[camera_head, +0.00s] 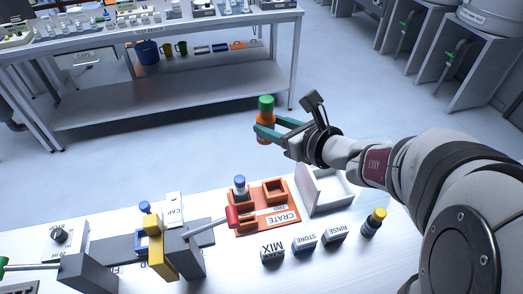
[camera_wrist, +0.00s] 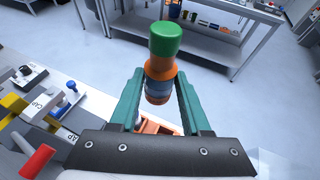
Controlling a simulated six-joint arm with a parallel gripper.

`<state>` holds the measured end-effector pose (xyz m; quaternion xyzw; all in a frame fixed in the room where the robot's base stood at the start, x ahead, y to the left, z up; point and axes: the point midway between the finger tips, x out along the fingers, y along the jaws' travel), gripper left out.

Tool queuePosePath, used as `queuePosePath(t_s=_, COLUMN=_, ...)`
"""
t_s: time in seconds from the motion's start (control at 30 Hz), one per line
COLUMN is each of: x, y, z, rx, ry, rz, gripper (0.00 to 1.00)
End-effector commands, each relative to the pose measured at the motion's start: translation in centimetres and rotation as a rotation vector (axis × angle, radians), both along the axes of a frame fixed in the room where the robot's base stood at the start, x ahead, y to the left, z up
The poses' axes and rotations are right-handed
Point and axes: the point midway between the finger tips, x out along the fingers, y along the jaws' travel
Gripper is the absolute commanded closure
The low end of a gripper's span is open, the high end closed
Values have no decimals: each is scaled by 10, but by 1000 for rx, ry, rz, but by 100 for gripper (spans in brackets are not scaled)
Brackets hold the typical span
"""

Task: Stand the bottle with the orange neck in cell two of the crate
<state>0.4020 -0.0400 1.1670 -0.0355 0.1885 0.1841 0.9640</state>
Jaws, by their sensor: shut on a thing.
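The bottle with the orange neck (camera_head: 265,117) has a green cap and is held in the air, roughly upright, beyond the crate in the head view. My gripper (camera_head: 268,133) is shut on it. In the wrist view the bottle (camera_wrist: 159,72) stands between the teal fingers (camera_wrist: 157,92), green cap up, with a blue-grey band and orange lower part. The orange crate (camera_head: 262,222) lies on the white table. Its left cell holds a blue-capped bottle (camera_head: 240,186); its right cell (camera_head: 275,189) looks empty. The small cell lettering is hard to read.
A white open tray (camera_head: 325,190) sits right of the crate. MIX (camera_head: 272,255), STORE (camera_head: 304,244) and RINSE (camera_head: 335,235) blocks and a yellow-capped bottle (camera_head: 374,222) stand in front. A capping device (camera_head: 174,210) is left; its red-handled lever (camera_head: 232,217) reaches the crate's left edge.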

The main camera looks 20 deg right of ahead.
Motion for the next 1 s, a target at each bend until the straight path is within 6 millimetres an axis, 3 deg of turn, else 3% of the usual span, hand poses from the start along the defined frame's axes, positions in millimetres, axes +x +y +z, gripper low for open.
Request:
queuePosePath(t_s=0.4, x=-16, y=36, z=20, rx=-3, ry=5, rz=112, gripper=100)
queuePosePath(t_s=0.77, x=-1, y=32, z=-12, rx=5, ry=5, rz=84, gripper=100)
queuePosePath(t_s=1.0, x=12, y=17, z=-56, rx=12, ry=7, rz=7, gripper=100)
